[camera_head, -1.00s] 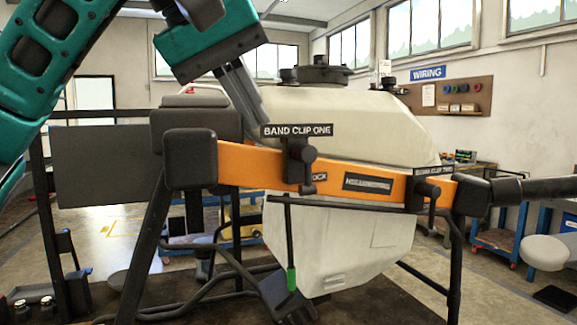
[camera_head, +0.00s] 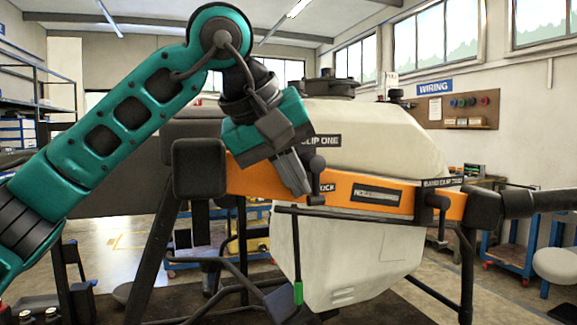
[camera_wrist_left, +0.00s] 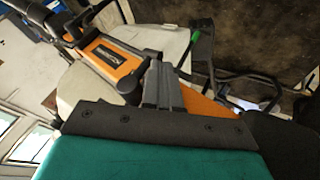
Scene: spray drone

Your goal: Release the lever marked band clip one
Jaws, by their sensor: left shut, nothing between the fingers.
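The band clip one lever (camera_head: 317,166) is a dark lever with a round knob on the orange band (camera_head: 262,176), below a partly covered black label reading "CLIP ONE" (camera_head: 321,141). It hangs roughly upright. My left gripper (camera_head: 301,190) is shut and empty, its grey fingers pointing down just left of the lever. I cannot tell whether they touch it. In the left wrist view the shut fingers (camera_wrist_left: 158,68) lie beside the dark clip (camera_wrist_left: 127,84) on the orange band. My right gripper is not in view.
A second dark lever (camera_head: 437,208) under its own label sits farther right on the band. The pale tank (camera_head: 375,135) stands behind. A thin dark rod with a green end (camera_head: 298,292) hangs below the band. Black frame legs stand around it.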

